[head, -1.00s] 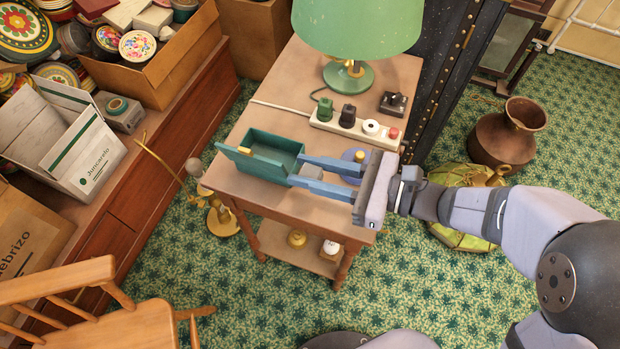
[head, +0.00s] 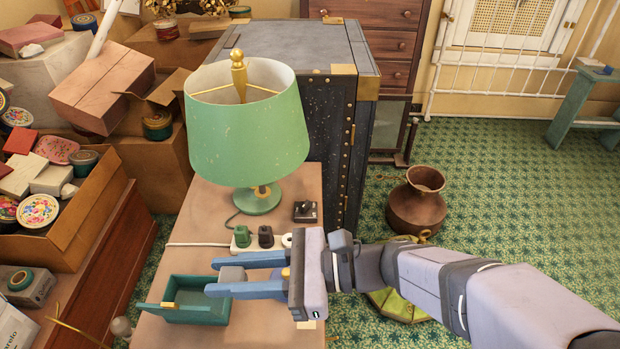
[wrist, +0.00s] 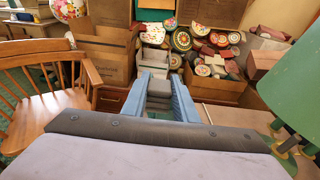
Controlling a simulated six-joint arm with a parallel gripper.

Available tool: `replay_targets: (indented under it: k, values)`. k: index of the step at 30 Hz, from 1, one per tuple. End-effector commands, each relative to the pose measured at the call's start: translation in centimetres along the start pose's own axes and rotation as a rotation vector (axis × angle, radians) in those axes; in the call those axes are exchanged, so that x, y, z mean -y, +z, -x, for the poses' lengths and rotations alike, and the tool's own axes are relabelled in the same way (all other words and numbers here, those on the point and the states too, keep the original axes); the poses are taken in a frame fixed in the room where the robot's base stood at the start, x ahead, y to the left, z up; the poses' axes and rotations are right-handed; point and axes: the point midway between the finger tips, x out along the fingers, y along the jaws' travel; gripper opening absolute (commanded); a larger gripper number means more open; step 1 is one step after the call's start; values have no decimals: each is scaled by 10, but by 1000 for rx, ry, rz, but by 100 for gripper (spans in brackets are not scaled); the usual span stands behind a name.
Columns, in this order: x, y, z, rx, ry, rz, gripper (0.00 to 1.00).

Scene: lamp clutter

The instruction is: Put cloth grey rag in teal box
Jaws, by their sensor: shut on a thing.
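The teal box (head: 181,316) stands open near the front left of the small wooden table, with a brass clasp at its left side. My gripper (head: 211,276) is shut on the folded grey rag (head: 232,274), held between its two blue fingers. The fingers point left, and their tips are over or beside the right end of the box; the height gap is hard to tell. In the wrist view the grey rag (wrist: 160,90) shows as a stacked grey bundle between the fingers.
A green lamp (head: 247,135) stands at the back of the table. A power strip with plugs (head: 265,238) and a black switch (head: 305,211) lie behind my gripper. A brown vase (head: 416,205) is on the carpet at right. A wooden chair (wrist: 50,95) shows in the wrist view.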

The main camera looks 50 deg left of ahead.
Motion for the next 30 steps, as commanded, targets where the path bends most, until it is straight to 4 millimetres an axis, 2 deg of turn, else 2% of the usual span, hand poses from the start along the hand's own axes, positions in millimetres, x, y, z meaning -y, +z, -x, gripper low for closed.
replay_targets:
  k: [4, 7, 12, 14, 20, 23, 26, 30]
  values:
    - [-1, 1, 0, 1, 27, 5, 5]
    - [-9, -2, 0, 0, 82, 12, 5]
    - [-34, -22, 0, 0, 183, 21, 5]
    - [-37, -33, 2, 0, 197, 23, 5]
    - [-22, -67, 33, 1, 139, 16, 5]
    - [-11, -84, 56, 1, 83, 7, 5]
    - [2, -104, 86, 1, 3, -6, 5]
    - [19, -133, 136, 2, -134, -26, 5]
